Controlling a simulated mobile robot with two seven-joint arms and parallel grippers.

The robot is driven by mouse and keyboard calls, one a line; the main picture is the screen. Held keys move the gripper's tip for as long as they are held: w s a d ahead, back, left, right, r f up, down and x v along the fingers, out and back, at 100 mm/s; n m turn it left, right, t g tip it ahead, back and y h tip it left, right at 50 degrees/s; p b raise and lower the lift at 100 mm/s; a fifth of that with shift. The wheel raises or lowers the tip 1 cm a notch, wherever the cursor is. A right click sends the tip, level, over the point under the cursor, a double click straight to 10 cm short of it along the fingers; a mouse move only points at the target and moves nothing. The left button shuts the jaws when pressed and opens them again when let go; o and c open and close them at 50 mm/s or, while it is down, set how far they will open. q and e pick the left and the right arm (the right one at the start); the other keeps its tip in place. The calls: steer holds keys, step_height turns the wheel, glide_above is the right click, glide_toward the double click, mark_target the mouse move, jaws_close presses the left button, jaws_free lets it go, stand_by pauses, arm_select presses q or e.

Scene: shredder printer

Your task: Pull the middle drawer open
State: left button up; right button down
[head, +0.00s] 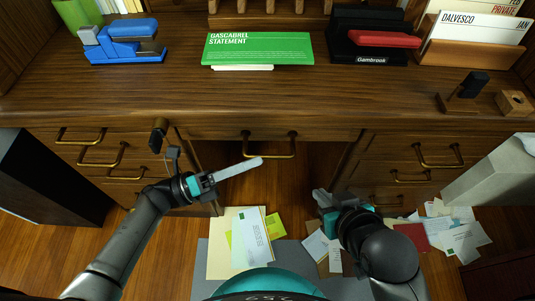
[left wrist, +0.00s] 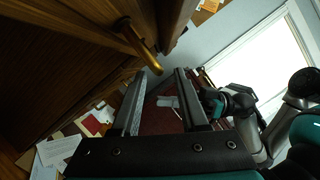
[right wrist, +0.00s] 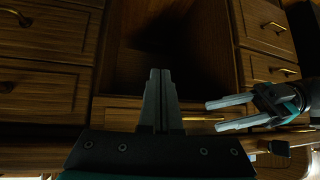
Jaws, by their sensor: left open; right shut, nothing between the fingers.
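The middle drawer (head: 222,134) is the wide one under the centre of the desk top, and it looks shut. Its brass bar handle (head: 269,154) hangs on the front. My left gripper (head: 257,163) is open and empty just left of and below the handle in the head view. In the left wrist view, the brass handle (left wrist: 142,48) lies just above my left fingertips (left wrist: 160,74), not between them. My right gripper (head: 320,194) is shut and empty, low in front of the knee space. The right wrist view shows its closed fingers (right wrist: 160,72).
Side drawers with brass handles flank the knee space (head: 98,152) (head: 410,150). Papers (head: 250,242) lie below. A grey box (head: 495,172) stands right.

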mark_target(267, 155)
arm_select(q)
steer(key=shift+x, duration=2.1)
steer(key=shift+c, duration=0.2)
jaws_close()
